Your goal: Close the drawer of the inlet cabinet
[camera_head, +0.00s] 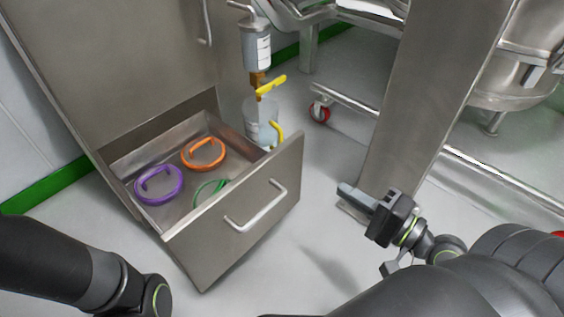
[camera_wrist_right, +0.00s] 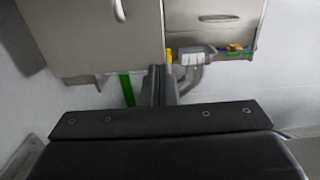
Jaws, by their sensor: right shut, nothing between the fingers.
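The grey steel inlet cabinet (camera_head: 120,50) stands at the left in the head view. Its drawer (camera_head: 215,248) is pulled out, with a bar handle (camera_head: 257,207) on its front. Inside lie a purple ring (camera_head: 158,198), an orange ring (camera_head: 186,154) and a partly hidden green ring (camera_head: 205,188). My right gripper (camera_head: 346,193) is shut and empty, to the right of the drawer front and apart from it. In the right wrist view its fingers (camera_wrist_right: 159,75) show together, with steel panels beyond. My left arm enters at lower left, its gripper out of frame.
A filter unit (camera_head: 257,48) with a yellow-handled valve (camera_head: 270,86) hangs beside the cabinet, above a clear container (camera_head: 258,118). A steel post (camera_head: 420,100) and a wheeled frame (camera_head: 320,112) stand at the right. Floor between drawer and post is clear.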

